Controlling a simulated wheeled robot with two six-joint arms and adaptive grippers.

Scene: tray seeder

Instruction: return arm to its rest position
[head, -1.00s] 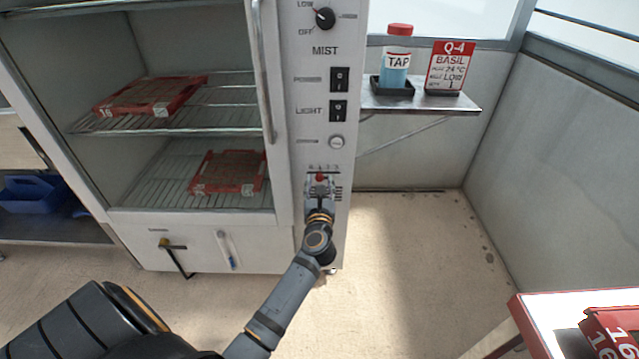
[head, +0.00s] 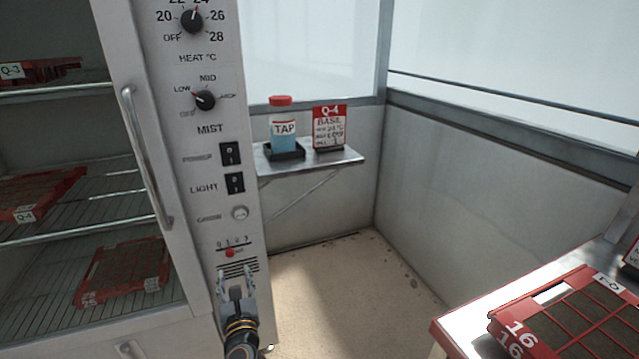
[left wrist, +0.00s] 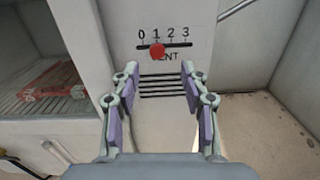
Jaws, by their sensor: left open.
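My left gripper (head: 237,282) is in front of the lower part of the cabinet's control panel, just below the red vent slider knob (head: 230,253). It is open and empty. In the left wrist view its two fingers (left wrist: 160,95) stand apart with the vent slots between them. The red knob (left wrist: 157,52) shows beyond the fingertips, under the mark 1 of the 0 to 3 scale, clear of both fingers. My right gripper is in neither view.
The cabinet door handle (head: 148,155) and shelves with red trays (head: 124,273) are at left. A small shelf (head: 345,159) holds a TAP bottle (head: 283,128) and a BASIL card (head: 329,127). A bench (head: 455,327) with a red tray (head: 511,334) is at lower right. Floor between is clear.

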